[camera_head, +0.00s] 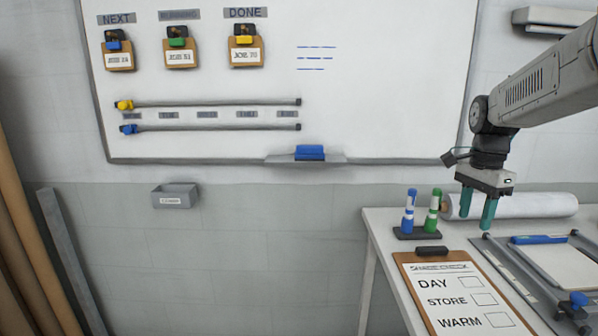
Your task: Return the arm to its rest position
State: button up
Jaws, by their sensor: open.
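My gripper (477,219) hangs from my arm at the right, above the back part of the white table (386,262). Its two teal fingers point down and stand apart, with nothing between them. It is just right of the green marker (432,211) in the picture and in front of a white roll (530,206). My arm reaches in from the upper right edge.
A blue marker (409,211) stands beside the green one in a dark holder (416,233). A clipboard (403,259) and a metal frame (512,278) with a blue tool (538,239) lie in front. A whiteboard (380,110) and small grey bin (175,196) are on the wall.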

jog(key=s+a+n, duration=0.4)
jog(key=s+n, duration=0.1)
jog(key=s, duration=0.5)
jog(key=s+a+n+t, duration=0.1)
jog(key=s+a+n, duration=0.2)
jog(key=s, duration=0.7)
jog(key=s+a+f+n+t, duration=0.1)
jog(key=s+a+n, duration=0.3)
jog(key=s+n, duration=0.3)
jog(key=shift+s+a+n, duration=0.3)
jog(key=shift+s, duration=1.3)
jog(key=shift+f, duration=0.1)
